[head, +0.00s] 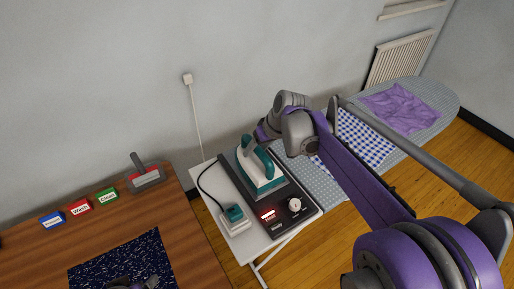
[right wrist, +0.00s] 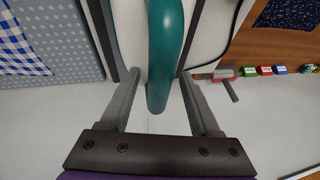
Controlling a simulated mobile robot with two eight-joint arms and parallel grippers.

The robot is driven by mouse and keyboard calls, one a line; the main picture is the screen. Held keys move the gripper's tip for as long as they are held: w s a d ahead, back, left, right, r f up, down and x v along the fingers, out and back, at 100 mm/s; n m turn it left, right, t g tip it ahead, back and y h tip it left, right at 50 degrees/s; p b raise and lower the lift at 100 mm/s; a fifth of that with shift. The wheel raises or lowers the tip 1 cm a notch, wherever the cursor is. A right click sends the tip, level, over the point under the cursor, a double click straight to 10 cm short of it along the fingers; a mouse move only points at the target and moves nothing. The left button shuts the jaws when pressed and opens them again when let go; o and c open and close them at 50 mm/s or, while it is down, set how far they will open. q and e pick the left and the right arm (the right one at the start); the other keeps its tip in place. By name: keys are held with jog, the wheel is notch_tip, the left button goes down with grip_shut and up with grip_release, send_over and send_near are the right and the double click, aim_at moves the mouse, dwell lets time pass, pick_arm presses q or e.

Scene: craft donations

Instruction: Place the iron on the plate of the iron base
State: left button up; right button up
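The iron (head: 263,174), white and teal with a teal handle, sits on the iron base (head: 283,218), a dark unit with a red display and a white knob. It appears to rest on the base's plate; its underside is hidden. My right gripper (head: 257,139) is at the far end of the iron's handle. In the right wrist view the teal handle (right wrist: 166,50) stands between the two spread fingers of that gripper (right wrist: 158,85), with a gap on the left side. My left gripper (head: 138,284) shows only partly at the bottom edge; its fingers are unclear.
A white side table (head: 247,247) carries the base, with a teal-and-white plug block (head: 235,222) and black cord at its left. The ironing board (head: 433,95) with blue checked and purple cloths is on the right. A wooden table (head: 40,258) with coloured labels is on the left.

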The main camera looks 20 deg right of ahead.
jog(key=v, duration=1.2)
jog(key=s+a+f+h, duration=0.1)
jog(key=s+a+f, duration=0.1)
jog(key=s+f, duration=0.3)
jog(key=s+a+f+t+h, duration=0.1)
jog(key=s+a+f, duration=0.2)
jog(key=s+f, duration=0.2)
jog(key=s+a+f+m, duration=0.1)
jog(key=s+a+f, duration=0.2)
jog(key=s+f, duration=0.3)
jog(key=shift+s+a+h+p, duration=0.1)
jog(key=shift+s+h+p, duration=0.3)
jog(key=shift+s, duration=0.5)
jog(key=shift+s+f, duration=0.1)
